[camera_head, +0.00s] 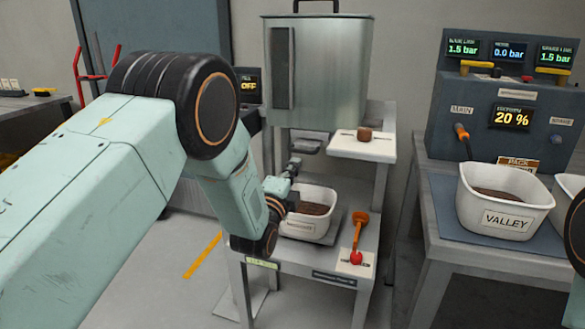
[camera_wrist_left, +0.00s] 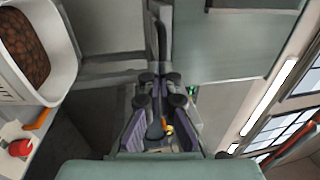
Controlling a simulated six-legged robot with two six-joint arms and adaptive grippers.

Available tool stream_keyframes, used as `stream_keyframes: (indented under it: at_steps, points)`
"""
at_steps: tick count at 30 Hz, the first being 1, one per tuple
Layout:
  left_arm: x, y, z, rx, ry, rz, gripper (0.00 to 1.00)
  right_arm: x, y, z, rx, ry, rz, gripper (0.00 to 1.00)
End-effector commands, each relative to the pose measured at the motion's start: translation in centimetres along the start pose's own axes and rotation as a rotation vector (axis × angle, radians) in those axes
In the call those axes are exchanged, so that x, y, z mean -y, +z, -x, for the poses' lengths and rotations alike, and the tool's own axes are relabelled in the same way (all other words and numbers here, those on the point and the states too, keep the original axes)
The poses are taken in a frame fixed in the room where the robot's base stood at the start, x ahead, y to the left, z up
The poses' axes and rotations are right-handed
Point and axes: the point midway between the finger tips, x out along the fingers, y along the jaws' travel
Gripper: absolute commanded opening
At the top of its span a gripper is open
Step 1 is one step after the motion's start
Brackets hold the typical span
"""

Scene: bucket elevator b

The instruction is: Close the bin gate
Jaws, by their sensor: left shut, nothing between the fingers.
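The grey metal bin (camera_head: 340,70) stands upright on its stand. A dark grey piece under its bottom (camera_head: 305,147) looks like the gate's outlet; whether it is open or shut I cannot tell. My left gripper (camera_head: 292,168) is just below this piece, above a white tub (camera_head: 318,227) of brown material. In the left wrist view my left gripper (camera_wrist_left: 160,90) is shut and empty, pointing at a dark upright bar (camera_wrist_left: 158,40). I cannot tell whether they touch. The bin's underside may be the grey-green surface (camera_wrist_left: 215,45). My right gripper is out of view.
At right, a VALLEY tub (camera_head: 503,215) stands before a gauge panel (camera_head: 505,85). Floor is free at lower left.

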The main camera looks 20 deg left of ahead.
Motion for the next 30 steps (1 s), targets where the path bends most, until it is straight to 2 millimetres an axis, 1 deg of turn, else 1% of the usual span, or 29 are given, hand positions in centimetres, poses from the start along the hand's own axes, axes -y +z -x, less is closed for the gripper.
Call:
stream_keyframes:
  at_steps: [2,3,8,12,15,18,21,26,28,30]
  points:
    - [-0.1,0.0,0.2,-0.001,0.002,0.0,0.0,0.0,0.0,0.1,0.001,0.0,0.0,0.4]
    - [-0.1,0.0,1.0,-0.001,0.004,0.0,0.0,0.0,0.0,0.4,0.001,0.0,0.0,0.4]
    - [0.0,0.0,3.7,-0.001,0.004,0.0,0.0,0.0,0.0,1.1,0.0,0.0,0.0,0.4]
    - [-0.1,0.0,6.2,-0.001,0.004,0.0,0.0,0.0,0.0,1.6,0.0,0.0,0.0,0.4]
    - [-0.1,0.0,7.7,-0.001,0.004,0.0,0.0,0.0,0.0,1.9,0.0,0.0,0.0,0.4]
    - [-0.1,0.0,8.8,-0.001,0.001,0.0,0.0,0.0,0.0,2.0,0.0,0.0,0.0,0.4]
    - [-0.1,0.0,9.5,-0.001,0.001,0.0,0.0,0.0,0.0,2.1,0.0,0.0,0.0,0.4]
    - [-0.1,0.0,9.8,-0.001,-0.001,0.012,0.0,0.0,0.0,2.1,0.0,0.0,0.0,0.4]
    - [-0.3,0.0,9.8,0.0,0.01,0.058,0.0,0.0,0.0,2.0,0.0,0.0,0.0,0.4]
    - [-1.2,0.0,9.9,0.005,0.05,0.15,0.0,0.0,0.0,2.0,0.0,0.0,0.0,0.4]
